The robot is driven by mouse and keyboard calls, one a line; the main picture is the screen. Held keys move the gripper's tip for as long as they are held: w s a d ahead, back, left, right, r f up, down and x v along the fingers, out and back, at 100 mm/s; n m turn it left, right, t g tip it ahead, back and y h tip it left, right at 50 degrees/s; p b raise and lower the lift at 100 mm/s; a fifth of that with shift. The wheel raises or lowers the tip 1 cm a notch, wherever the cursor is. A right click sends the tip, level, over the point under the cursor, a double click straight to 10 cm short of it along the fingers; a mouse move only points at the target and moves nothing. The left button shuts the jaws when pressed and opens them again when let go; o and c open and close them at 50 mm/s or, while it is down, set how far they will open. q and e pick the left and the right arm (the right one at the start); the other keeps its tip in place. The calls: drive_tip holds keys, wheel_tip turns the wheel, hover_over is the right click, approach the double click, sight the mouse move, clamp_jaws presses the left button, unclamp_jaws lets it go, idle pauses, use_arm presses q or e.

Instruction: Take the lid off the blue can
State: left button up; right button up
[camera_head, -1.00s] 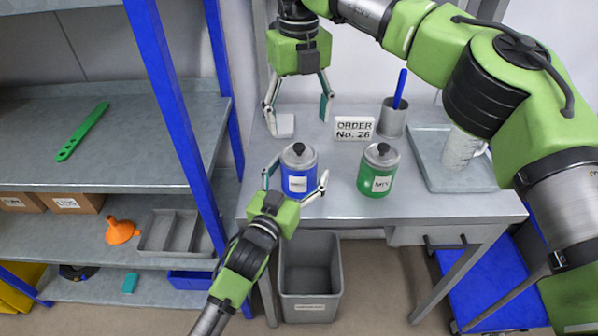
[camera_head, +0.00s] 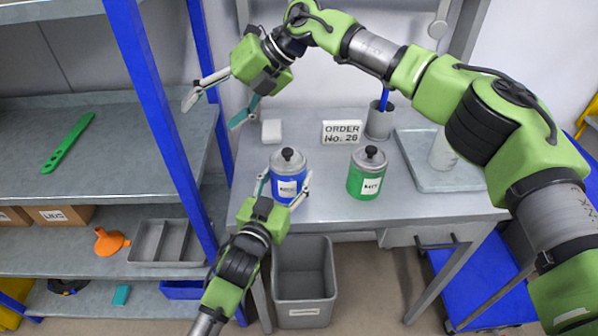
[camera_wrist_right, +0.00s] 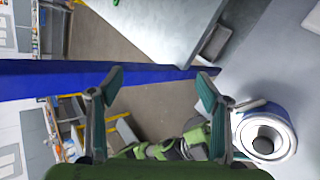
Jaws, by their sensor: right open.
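The blue can (camera_head: 290,190) stands upright on the grey table, with its grey, black-knobbed lid (camera_head: 288,160) on top. It also shows at the right of the right wrist view (camera_wrist_right: 265,135). My left gripper (camera_head: 285,180) has one finger on each side of the can's body, close against it, and appears shut on it below the lid. My right gripper (camera_head: 216,111) is open and empty, up and left of the can, near the blue shelf post. Its open fingers also show in the right wrist view (camera_wrist_right: 160,88), with nothing between them.
A green can (camera_head: 365,178) with a similar lid stands right of the blue can. Behind are a white block (camera_head: 271,131), an order sign (camera_head: 342,132) and a grey cup (camera_head: 380,122). A tray (camera_head: 463,178) lies right. A blue post (camera_head: 160,110) rises left; a bin (camera_head: 304,290) stands below.

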drive_tip(key=w+a+r+m+t+y, duration=0.25)
drive_tip(key=a+r+t+y, duration=0.25)
drive_tip(key=r+y, duration=0.4)
drive_tip(key=t+h, duration=0.8)
drive_tip(key=h, duration=0.8)
approach(289, 155)
drive_tip(key=shift+n, duration=0.45)
drive_tip(key=x, duration=1.1)
drive_tip(key=shift+w+f, duration=0.15)
drive_tip(key=c, duration=1.2)
